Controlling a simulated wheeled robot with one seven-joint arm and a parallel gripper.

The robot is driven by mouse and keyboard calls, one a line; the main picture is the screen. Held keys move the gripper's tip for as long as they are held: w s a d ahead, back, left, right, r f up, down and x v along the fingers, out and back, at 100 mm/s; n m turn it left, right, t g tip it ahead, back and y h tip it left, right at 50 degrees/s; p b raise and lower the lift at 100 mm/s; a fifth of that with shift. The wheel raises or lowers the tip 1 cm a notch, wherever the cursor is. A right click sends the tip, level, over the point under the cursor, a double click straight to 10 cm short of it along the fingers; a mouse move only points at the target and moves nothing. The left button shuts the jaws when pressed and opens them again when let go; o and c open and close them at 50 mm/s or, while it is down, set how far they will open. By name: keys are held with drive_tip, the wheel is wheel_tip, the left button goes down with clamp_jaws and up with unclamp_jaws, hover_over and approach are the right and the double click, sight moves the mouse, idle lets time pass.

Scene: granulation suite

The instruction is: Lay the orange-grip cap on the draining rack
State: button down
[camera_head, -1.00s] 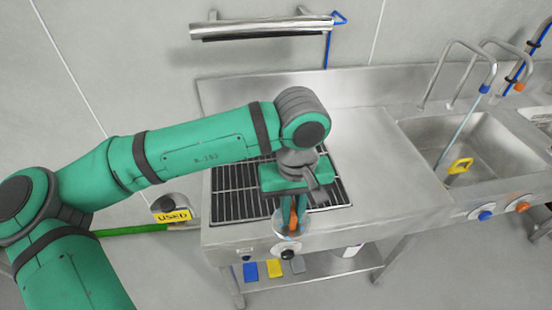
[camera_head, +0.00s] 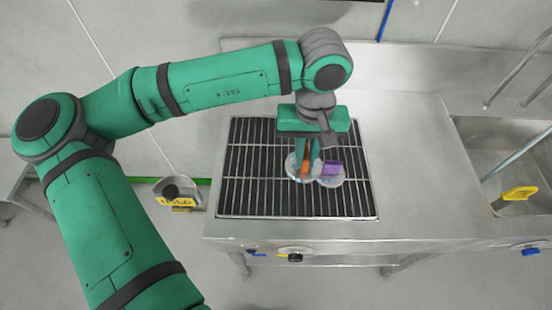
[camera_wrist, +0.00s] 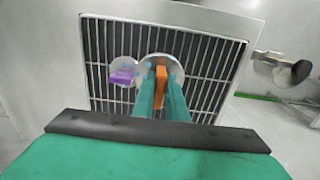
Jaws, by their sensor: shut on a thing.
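My gripper (camera_head: 307,158) is shut on the orange grip of a round, clear-looking cap (camera_head: 293,168). In the wrist view the orange grip (camera_wrist: 161,84) stands between the two green fingers, with the pale disc around its base. The cap is over the draining rack (camera_head: 255,185), a dark grid of bars set in the steel counter. I cannot tell whether the disc touches the bars. A second round cap with a purple grip (camera_head: 331,168) is on the rack close beside it, to the right in the head view and to the left in the wrist view (camera_wrist: 123,77).
Most of the rack around the two caps is bare. Smooth steel counter (camera_head: 410,170) lies to its right, then a sink with a yellow-handled tool (camera_head: 518,194). Knobs (camera_head: 295,256) line the counter front.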

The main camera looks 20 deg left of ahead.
drive_tip(key=a+f, duration=0.2)
drive_tip(key=a, duration=0.1)
drive_tip(key=w+a+f, duration=0.1)
drive_tip(key=a+f, duration=0.4)
drive_tip(key=a, duration=0.1)
drive_tip(key=shift+w+a+f, duration=0.1)
drive_tip(key=shift+w+f, duration=0.2)
drive_tip(key=shift+w, duration=0.1)
drive_tip(key=shift+a+f, duration=0.15)
drive_tip(key=shift+f, duration=0.75)
drive_tip(key=shift+a+f, duration=0.1)
drive_tip(key=shift+f, duration=0.8)
drive_tip(key=c, duration=1.8)
unclamp_jaws()
drive_tip(key=shift+o, duration=0.2)
wheel_tip(320, 180, up, 12)
